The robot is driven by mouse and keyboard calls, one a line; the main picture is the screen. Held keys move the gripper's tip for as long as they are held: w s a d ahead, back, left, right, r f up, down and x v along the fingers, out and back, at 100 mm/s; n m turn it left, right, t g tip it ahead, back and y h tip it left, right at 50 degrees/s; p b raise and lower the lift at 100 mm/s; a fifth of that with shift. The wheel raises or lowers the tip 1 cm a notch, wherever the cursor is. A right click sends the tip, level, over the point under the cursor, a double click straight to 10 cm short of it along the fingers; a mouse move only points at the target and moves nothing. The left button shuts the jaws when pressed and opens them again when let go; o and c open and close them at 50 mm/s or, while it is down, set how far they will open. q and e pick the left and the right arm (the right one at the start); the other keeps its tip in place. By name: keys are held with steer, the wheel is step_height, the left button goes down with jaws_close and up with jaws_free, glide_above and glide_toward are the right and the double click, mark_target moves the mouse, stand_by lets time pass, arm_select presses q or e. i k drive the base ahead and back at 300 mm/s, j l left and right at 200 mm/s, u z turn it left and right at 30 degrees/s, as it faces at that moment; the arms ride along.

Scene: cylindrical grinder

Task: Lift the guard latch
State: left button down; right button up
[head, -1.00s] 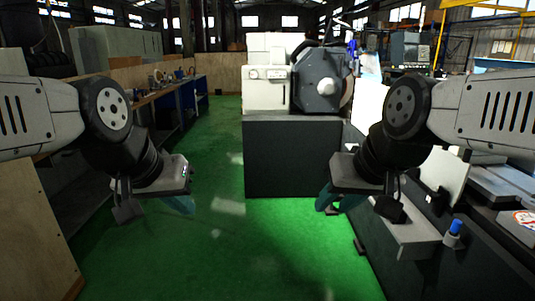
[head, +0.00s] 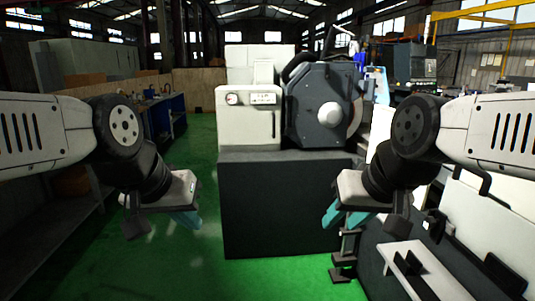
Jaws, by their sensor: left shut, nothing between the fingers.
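The grinder's dark grey wheel guard (head: 308,128) faces me above the dark base. It is a many-sided housing with a round light-grey hub (head: 331,114) at its middle. I cannot make out the guard latch for certain at this size. My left gripper (head: 187,219) has teal fingers, is shut and empty, and hangs over the green floor left of the machine base. My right gripper (head: 333,215) hangs in front of the base's right part, below the guard. Its fingers overlap, so their opening is unclear. Both grippers are apart from the guard.
The white machine head (head: 248,122) with a gauge stands left of the guard, on the dark base (head: 275,215). White and dark machine parts (head: 400,260) crowd the right side. Green floor (head: 190,270) is open at front left. A workbench (head: 165,112) runs along the left.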

mark_target(328, 77)
steer(key=i+l+u, duration=0.1)
steer(key=i+l, duration=0.15)
steer(key=i, duration=0.3)
steer(key=i+l, duration=0.25)
steer(key=i, duration=0.25)
steer(key=i+j+z, duration=0.15)
steer(key=j+z, duration=0.3)
steer(key=j, duration=0.15)
steer(key=j+z, duration=0.5)
steer(key=i+l, duration=0.1)
steer(key=i, duration=0.35)
steer(key=i+l+u, duration=0.1)
steer(key=i, duration=0.35)
steer(key=i+l, duration=0.15)
steer(key=i, duration=0.3)
steer(key=i+l+u, duration=0.1)
steer(key=i, duration=0.35)
steer(key=i+l, duration=0.2)
steer(key=i, duration=0.2)
steer(key=i+u, duration=0.05)
